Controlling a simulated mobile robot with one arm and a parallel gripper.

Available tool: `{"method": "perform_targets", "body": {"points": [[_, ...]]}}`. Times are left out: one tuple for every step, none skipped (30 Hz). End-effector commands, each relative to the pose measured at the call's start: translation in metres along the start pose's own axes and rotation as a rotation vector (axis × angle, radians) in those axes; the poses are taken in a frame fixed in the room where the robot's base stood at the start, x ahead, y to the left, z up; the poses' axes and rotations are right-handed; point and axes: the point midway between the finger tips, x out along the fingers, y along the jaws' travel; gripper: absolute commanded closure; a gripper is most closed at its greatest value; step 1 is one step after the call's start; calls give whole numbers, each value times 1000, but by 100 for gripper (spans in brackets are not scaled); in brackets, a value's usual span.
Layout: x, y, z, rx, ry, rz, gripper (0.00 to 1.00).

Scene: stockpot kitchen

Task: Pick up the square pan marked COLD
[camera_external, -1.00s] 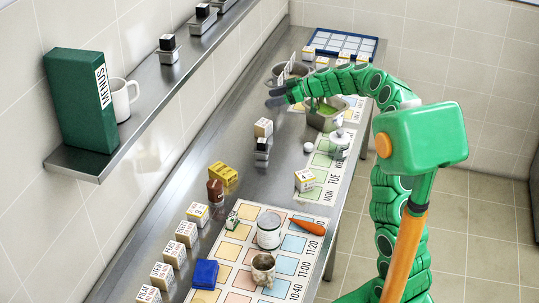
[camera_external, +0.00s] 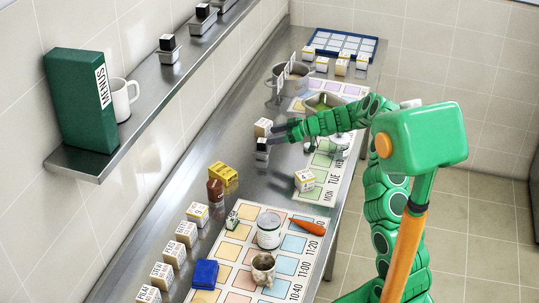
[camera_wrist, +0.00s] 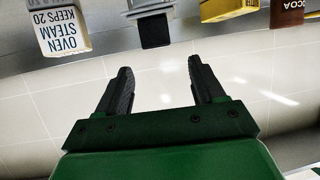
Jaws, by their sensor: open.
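No COLD marking is readable in either view. A squarish metal pan with green contents (camera_external: 325,101) stands at the back of the counter, partly hidden by my arm. A small dark-and-metal piece (camera_external: 262,150) stands nearer the wall; what seems to be the same dark piece (camera_wrist: 155,30) shows upside down at the top of the wrist view. My gripper (camera_external: 276,136) is open and empty, close to the right of this small piece. Its fingers (camera_wrist: 157,85) point toward the dark piece in the wrist view, with a visible gap between.
A round pot (camera_external: 288,80) stands farther back. The wall shelf (camera_external: 130,137) overhangs the left; counter around the gripper is mostly clear.

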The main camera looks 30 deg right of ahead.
Motion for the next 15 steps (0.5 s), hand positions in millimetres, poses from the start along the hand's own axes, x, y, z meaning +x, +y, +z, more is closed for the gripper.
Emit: {"method": "perform_targets", "body": {"points": [[4,0,10,3,-2,-1,32],[6,0,14,2,-1,-1,32],[7,0,17,1,0,0,32],[8,0,19,1,0,0,32],[9,0,20,0,0,0,32],[10,0,22,-1,0,-1,32],[12,0,22,-1,0,-1,32],[14,0,22,-2,1,-1,32],[16,0,22,-2,1,0,32],[19,0,22,-2,1,0,32],[22,0,22,-2,1,-1,32],[26,0,22,-2,0,-1,32],[29,0,22,-1,0,-1,32],[31,0,22,-1,0,-1,32],[34,0,23,-1,0,-2,32]]}}
